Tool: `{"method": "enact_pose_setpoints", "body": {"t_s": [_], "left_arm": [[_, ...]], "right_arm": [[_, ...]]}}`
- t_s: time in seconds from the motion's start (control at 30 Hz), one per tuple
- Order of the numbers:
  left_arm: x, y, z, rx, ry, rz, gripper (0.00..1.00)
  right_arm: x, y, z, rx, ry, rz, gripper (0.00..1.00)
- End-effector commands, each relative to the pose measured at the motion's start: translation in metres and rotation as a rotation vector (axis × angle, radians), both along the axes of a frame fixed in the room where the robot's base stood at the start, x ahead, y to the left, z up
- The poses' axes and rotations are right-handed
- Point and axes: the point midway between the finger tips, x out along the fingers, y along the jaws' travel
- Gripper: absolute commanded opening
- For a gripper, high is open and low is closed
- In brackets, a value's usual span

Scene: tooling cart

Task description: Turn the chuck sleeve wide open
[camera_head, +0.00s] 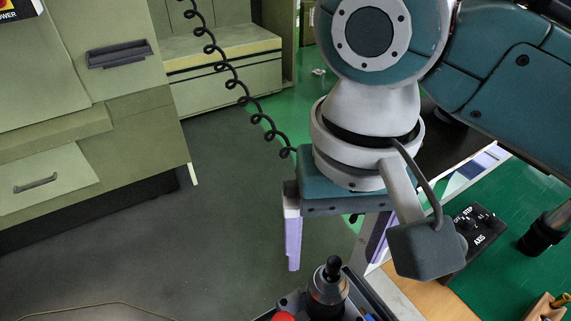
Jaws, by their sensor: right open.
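A dark chuck sleeve (328,288), a grey and black rounded body with a black knob-like tip on top, stands upright at the bottom edge of the head view. Its lower part is cut off by the frame. My right gripper (334,260) points down above it, with its two pale purple fingers spread wide apart and nothing between them that I can see it holding. The fingers show higher in the picture than the sleeve and appear not to touch it. My left gripper is not in view.
A dark tray (378,296) with a red part (284,317) surrounds the sleeve. A coiled black cable (232,84) hangs at upper left. Olive cabinets (130,125) stand behind open grey floor.

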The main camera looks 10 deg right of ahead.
Motion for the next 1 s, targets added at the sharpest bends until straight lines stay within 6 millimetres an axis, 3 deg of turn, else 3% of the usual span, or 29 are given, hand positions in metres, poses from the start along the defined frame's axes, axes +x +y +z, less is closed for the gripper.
{"method": "enact_pose_setpoints", "body": {"t_s": [0.3, 0.43, 0.83, 1.0], "left_arm": [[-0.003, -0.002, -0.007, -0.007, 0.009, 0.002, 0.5], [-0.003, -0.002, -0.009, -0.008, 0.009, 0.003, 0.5], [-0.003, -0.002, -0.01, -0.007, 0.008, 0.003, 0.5], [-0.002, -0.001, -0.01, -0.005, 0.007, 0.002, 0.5]], "right_arm": [[-0.001, 0.0, -0.06, -0.001, 0.002, 0.001, 0.91], [-0.001, 0.0, -0.078, 0.0, 0.0, 0.002, 0.91], [0.0, 0.0, -0.088, 0.002, -0.003, 0.004, 0.91], [0.0, 0.0, -0.087, 0.002, -0.002, 0.003, 0.73]]}}
